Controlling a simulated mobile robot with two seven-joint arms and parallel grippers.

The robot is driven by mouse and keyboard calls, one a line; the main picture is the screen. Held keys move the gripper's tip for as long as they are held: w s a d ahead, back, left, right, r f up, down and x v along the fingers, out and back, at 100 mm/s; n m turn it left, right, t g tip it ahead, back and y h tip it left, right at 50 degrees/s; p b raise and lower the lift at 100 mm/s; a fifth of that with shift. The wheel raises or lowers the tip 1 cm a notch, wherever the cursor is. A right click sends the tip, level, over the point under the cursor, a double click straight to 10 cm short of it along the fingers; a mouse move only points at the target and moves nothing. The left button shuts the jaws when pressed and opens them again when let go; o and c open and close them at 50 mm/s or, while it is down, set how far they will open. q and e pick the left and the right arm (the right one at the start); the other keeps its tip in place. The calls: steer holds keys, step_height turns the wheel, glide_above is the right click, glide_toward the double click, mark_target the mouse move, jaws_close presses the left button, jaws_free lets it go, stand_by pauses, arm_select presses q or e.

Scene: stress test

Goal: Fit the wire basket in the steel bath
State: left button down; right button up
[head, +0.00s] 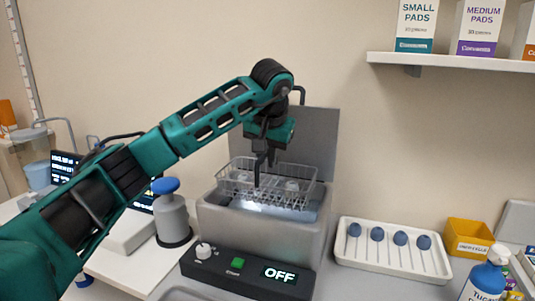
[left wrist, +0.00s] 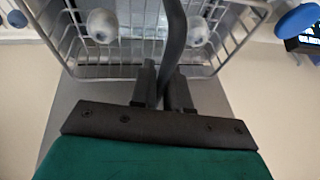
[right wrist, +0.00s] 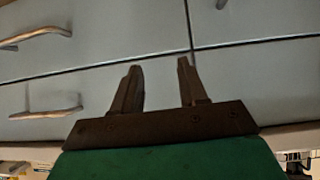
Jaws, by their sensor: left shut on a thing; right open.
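The wire basket (head: 240,176) is at the open top of the steel bath (head: 252,226) in the head view. Its upper part stands above the bath rim; I cannot tell if it touches the rim. My left gripper (head: 262,158) is above the basket, shut on its dark handle. In the left wrist view the wire basket (left wrist: 130,52) holds white round items, and the handle (left wrist: 176,35) runs between the fingers of my left gripper (left wrist: 162,82). My right gripper (right wrist: 158,78) is open and empty in the right wrist view, facing grey drawer fronts.
The bath's raised lid (head: 318,140) stands behind it. A control box (head: 245,270) reading OFF is in front. A white tray with blue-topped items (head: 390,268) and a yellow bin (head: 468,238) are to the right. A grey bottle with a blue top (head: 172,218) is left. A shelf (head: 450,62) hangs above right.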

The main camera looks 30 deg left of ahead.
arm_select(q)
steer(key=shift+f, duration=3.4)
stand_by(4.6)
